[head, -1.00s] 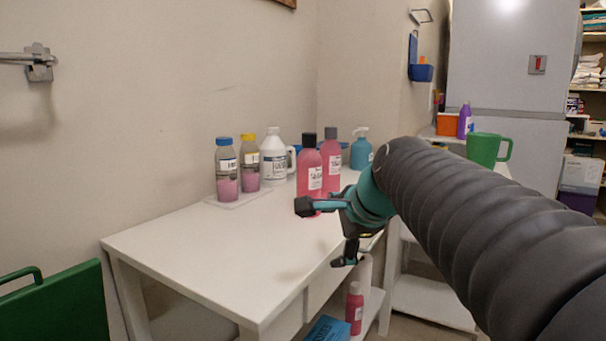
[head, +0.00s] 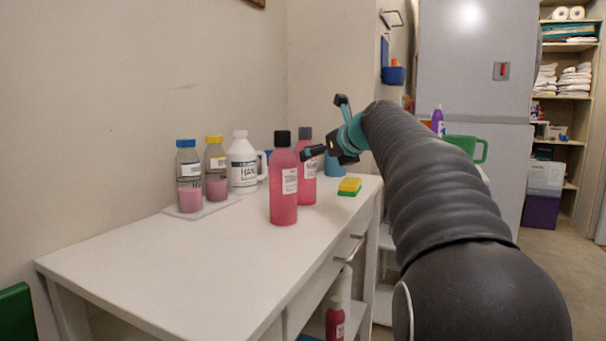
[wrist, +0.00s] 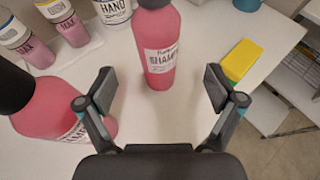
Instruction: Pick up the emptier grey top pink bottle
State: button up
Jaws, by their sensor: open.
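A pink shampoo bottle with a dark grey cap (head: 306,172) stands upright on the white table, partly behind another pink bottle with a black cap (head: 284,185). In the wrist view the grey-capped bottle (wrist: 161,50) stands ahead of my fingers, near the middle of the gap between them. The black-capped bottle (wrist: 52,105) is close by my left finger. Both look pink throughout, and I cannot tell a difference in fill. My gripper (head: 327,127) is open and empty, just right of the pink bottles; its spread fingers (wrist: 160,88) also show in the wrist view.
Blue-capped (head: 188,178) and yellow-capped (head: 215,170) bottles, partly filled with pink, stand on a small tray at the left. A white jug (head: 242,163) is beside them. A yellow-green sponge (head: 349,187) lies right of the pink bottles. The front of the table (head: 150,260) is clear.

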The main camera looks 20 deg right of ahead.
aim_at(311, 160)
jog(key=shift+b+x, duration=0.35)
jog(key=shift+x, duration=4)
jog(key=shift+a, duration=0.15)
jog(key=c, duration=1.3)
